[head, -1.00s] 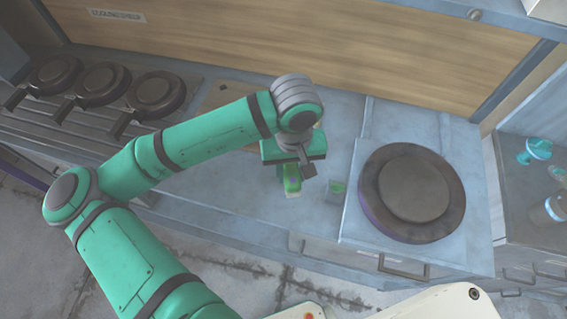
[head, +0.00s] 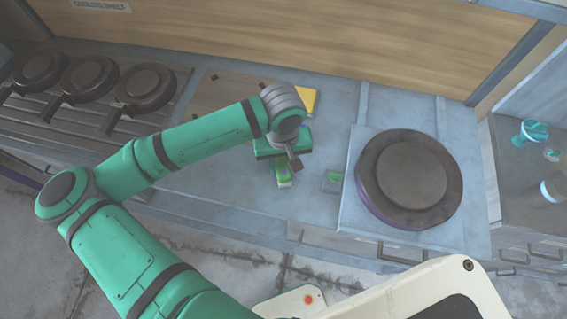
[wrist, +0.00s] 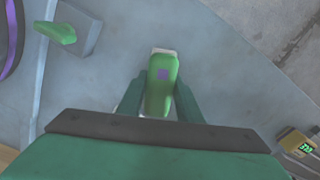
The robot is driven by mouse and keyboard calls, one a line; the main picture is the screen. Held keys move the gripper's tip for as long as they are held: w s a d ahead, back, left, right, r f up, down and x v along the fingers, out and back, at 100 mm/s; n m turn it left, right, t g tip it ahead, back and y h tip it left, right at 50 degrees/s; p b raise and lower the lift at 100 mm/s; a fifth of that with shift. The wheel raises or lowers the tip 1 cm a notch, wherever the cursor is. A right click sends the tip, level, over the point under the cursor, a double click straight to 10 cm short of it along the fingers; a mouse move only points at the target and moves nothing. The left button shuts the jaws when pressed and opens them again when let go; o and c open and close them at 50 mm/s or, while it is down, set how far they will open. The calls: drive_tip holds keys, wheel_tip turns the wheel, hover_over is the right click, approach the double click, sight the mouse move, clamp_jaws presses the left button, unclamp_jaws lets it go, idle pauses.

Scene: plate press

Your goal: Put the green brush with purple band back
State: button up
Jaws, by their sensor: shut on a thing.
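The green brush with a purple band (wrist: 162,80) is between the two fingers of my gripper (wrist: 159,100) in the wrist view, its purple patch facing the camera. My gripper (head: 283,168) is shut on it. The brush (head: 284,180) also shows below my gripper in the head view, over the grey counter. I cannot tell whether it touches the counter. A small grey block with green on it (head: 332,182) stands to the right of my gripper. In the wrist view, a second green piece (wrist: 55,31) lies against a grey block (wrist: 80,28) at upper left.
A round dark press plate (head: 411,183) with a purple rim is at right. Several dark pans (head: 148,82) stand on a rack at left. A yellow item (head: 307,101) lies behind my gripper on a tan board (head: 212,92). A small device with a green display (wrist: 298,143) is at lower right in the wrist view.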

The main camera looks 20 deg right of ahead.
sight(283, 163)
drive_tip(key=shift+f, duration=0.15)
drive_tip(key=o, duration=1.1)
wheel_tip(283, 163, up, 12)
drive_tip(key=shift+r, duration=0.2)
drive_tip(key=shift+w, duration=0.1)
